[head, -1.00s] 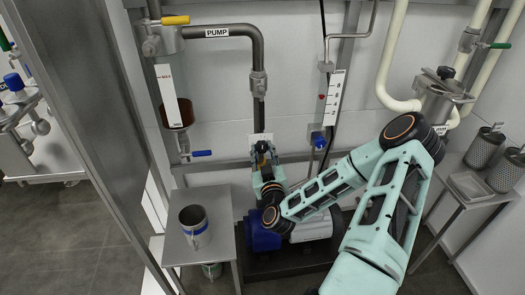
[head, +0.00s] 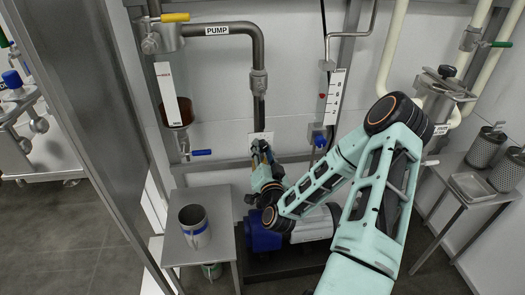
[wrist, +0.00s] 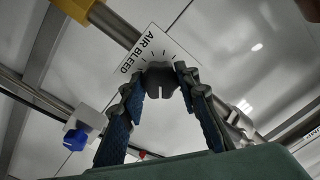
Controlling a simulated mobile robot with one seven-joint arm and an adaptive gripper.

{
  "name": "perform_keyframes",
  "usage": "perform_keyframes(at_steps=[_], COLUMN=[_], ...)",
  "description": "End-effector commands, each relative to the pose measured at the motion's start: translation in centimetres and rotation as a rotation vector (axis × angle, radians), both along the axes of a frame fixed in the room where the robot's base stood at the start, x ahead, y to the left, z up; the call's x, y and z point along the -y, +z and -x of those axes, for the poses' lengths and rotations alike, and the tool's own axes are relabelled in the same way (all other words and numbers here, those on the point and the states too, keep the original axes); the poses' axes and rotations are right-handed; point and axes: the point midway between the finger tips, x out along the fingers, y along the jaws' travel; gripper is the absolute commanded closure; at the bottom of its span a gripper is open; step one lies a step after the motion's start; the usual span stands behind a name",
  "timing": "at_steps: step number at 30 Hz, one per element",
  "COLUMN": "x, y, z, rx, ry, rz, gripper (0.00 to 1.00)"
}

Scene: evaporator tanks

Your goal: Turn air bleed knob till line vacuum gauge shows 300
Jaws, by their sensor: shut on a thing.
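The air bleed knob (wrist: 160,78) is dark, with a notch in its front edge. It sits on a white plate (wrist: 148,48) marked AIR BLEED with tick lines around the knob. My gripper (wrist: 161,84) is shut on the knob, one finger on each side. In the head view my gripper (head: 262,150) covers the knob, and the plate (head: 261,136) shows just above it. A tall white scale (head: 335,97) with dark marks and a small red marker (head: 321,96) beside it is on the wall to the right. Whether it is the line vacuum gauge, and its reading, I cannot tell.
A pipe marked PUMP (head: 258,60) runs down above the plate. A blue-handled valve (head: 201,152) and a blue knob (head: 319,139) flank my gripper. A blue motor (head: 258,236) lies below. A small table (head: 178,250) with a metal cup (head: 194,226) stands left.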

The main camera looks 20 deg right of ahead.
Motion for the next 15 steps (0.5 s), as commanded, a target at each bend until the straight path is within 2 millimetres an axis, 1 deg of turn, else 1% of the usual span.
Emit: perform_keyframes(at_steps=[6,15], x=[0.03,0.0], y=[0.0,0.04], z=[0.01,0.0], rx=[0.043,0.076], ry=[-0.001,0.0], rz=[-0.148,-0.263], gripper=[0.95,0.95])
